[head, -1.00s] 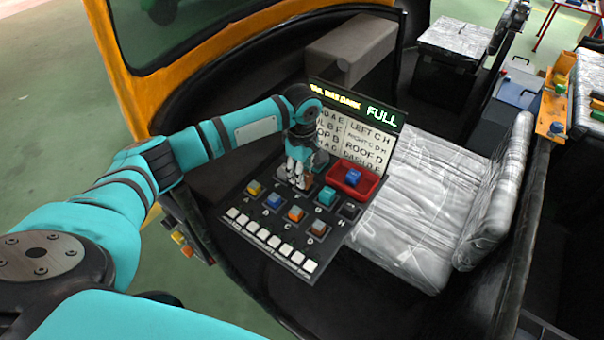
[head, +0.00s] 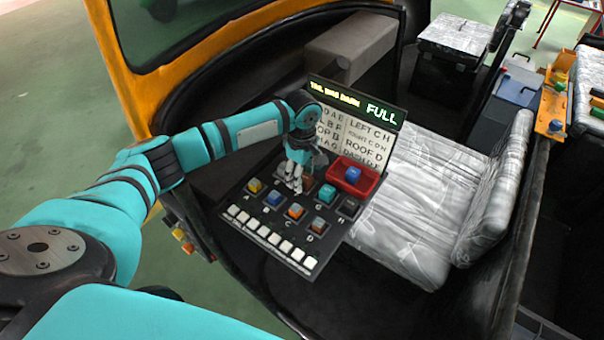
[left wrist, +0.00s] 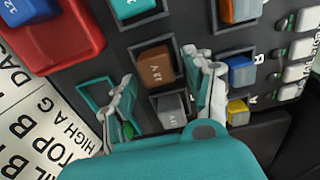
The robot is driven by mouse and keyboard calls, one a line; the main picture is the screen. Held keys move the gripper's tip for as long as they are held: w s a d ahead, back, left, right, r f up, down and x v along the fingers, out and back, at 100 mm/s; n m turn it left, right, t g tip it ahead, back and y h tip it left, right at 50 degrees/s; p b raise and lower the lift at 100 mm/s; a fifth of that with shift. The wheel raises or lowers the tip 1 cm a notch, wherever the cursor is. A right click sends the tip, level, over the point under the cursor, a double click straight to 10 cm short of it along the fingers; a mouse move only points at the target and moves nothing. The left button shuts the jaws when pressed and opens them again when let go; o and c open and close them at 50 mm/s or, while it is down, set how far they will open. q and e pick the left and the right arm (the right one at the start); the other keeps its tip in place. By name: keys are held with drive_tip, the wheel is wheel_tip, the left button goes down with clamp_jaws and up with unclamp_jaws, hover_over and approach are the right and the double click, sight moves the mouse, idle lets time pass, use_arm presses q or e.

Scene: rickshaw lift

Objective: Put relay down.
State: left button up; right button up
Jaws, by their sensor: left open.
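My left gripper (head: 294,180) is over the upper left of the black relay panel (head: 262,216). In the left wrist view its two fingers (left wrist: 165,97) are spread open. A grey relay (left wrist: 172,110) sits in a socket between them, with no finger clearly gripping it. A brown relay (left wrist: 155,68) sits in the neighbouring socket. A teal-outlined square (left wrist: 93,86) lies beside the left finger, partly hidden by it. A blue relay (head: 352,174) lies in the red tray (head: 370,186). My right gripper is not in view.
Yellow (head: 254,185), blue (head: 273,198), orange (head: 295,211) and teal (head: 327,193) relays stand close by on the panel. Several white switches (head: 270,236) line its front edge. A label board (head: 358,138) rises behind. A wrapped seat (head: 420,190) is at the right.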

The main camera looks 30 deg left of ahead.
use_arm(q)
wheel_tip(320, 180, up, 12)
drive_tip(key=b, duration=0.1)
drive_tip(key=shift+r, duration=0.15)
